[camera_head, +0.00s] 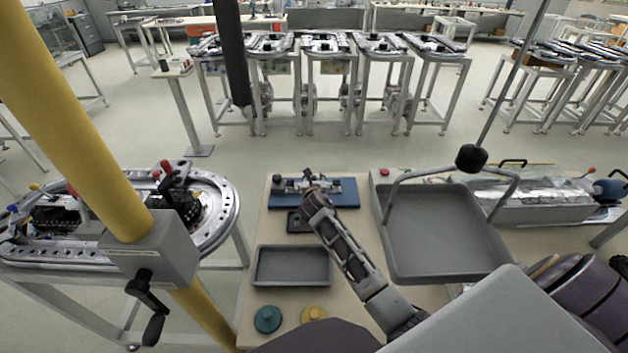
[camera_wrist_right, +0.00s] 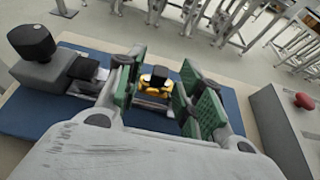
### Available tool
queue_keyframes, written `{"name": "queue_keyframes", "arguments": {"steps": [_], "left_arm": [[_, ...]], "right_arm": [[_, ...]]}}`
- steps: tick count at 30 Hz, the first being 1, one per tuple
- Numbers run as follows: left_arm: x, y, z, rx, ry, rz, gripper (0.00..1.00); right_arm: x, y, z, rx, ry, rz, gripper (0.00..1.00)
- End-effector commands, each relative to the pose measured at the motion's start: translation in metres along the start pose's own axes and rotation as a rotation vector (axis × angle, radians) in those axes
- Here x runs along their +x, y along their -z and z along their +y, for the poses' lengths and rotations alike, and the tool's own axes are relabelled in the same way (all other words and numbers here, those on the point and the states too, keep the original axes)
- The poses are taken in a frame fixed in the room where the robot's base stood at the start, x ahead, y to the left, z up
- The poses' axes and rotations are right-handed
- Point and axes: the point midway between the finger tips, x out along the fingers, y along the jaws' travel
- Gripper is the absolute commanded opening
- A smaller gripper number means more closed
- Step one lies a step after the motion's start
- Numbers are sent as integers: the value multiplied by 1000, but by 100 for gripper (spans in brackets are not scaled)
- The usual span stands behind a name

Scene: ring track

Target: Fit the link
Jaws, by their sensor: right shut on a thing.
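My right gripper (camera_head: 308,184) reaches over the blue mat (camera_head: 347,192) at the back of the bench. In the right wrist view, its green-padded fingers (camera_wrist_right: 165,92) are on either side of a small yellow piece with a black top (camera_wrist_right: 154,84). This piece seems to be the link, and the gripper is shut on it. It is just over or on the blue mat (camera_wrist_right: 60,122); I cannot tell if it touches. A grey fixture with a black knob (camera_wrist_right: 34,46) stands left of it on the mat. My left gripper is not in view.
A grey tray (camera_head: 257,267) lies on the bench, with a teal disc (camera_head: 267,319) and a yellow disc (camera_head: 313,314) before it. A ring track (camera_head: 228,200) and yellow pole (camera_head: 75,115) stand at left.

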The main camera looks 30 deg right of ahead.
Motion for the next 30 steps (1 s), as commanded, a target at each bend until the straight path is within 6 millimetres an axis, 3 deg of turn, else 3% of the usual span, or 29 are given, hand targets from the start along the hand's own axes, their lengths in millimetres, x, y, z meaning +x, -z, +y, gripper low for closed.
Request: {"name": "queue_keyframes", "arguments": {"steps": [13,14,18,30], "left_arm": [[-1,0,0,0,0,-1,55],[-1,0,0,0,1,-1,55],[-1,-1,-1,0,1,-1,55],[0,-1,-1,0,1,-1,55]], "right_arm": [[3,10,-1,-3,2,5,13],[3,10,-1,-3,2,6,38],[3,12,-1,-3,2,9,56],[3,14,-1,-3,3,13,58]]}}
